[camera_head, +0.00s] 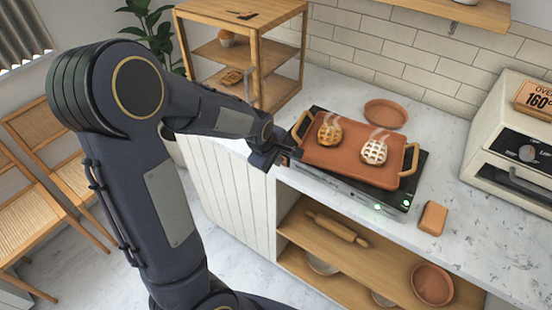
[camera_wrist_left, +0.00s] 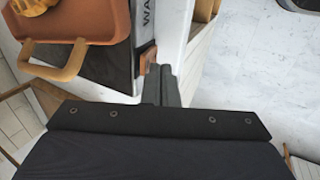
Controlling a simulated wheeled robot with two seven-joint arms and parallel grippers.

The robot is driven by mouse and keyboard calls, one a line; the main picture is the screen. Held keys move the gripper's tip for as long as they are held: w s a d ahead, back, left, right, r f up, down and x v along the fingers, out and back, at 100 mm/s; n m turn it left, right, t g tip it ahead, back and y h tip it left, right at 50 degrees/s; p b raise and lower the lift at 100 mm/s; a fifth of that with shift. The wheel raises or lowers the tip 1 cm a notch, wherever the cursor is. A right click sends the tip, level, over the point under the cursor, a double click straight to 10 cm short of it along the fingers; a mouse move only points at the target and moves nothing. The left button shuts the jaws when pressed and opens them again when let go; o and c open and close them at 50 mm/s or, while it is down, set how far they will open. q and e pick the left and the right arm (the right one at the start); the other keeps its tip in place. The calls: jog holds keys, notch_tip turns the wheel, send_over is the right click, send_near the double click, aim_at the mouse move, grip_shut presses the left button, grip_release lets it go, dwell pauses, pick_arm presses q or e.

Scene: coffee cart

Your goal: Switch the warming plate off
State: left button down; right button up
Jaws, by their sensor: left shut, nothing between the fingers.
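The warming plate (camera_head: 396,196) is a flat black slab with a silver front on the marble counter. Green lights (camera_head: 406,204) glow at its right front corner. Its front shows part of its lettering in the left wrist view (camera_wrist_left: 146,22). A terracotta tray (camera_head: 345,162) with two steaming waffles covers most of its top. My left gripper (camera_head: 284,152) is shut and empty by the plate's left front corner. In the left wrist view the closed fingers (camera_wrist_left: 160,72) are close to a small orange-brown piece (camera_wrist_left: 148,56) at that corner; I cannot tell if they touch.
A round terracotta plate (camera_head: 386,113) lies behind the tray. A small orange-brown block (camera_head: 433,218) lies right of the warming plate. An oven (camera_head: 515,150) stands at the right and a wooden shelf unit (camera_head: 242,50) at the back left. Marble between plate and oven is mostly clear.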

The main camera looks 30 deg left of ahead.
pick_arm(q)
jog(key=shift+w+r, duration=0.15)
jog(key=shift+w, duration=0.25)
jog(key=shift+r, duration=0.15)
jog(key=shift+r+p, duration=0.65)
jog(key=shift+p, duration=0.1)
jog(key=shift+s, duration=0.1)
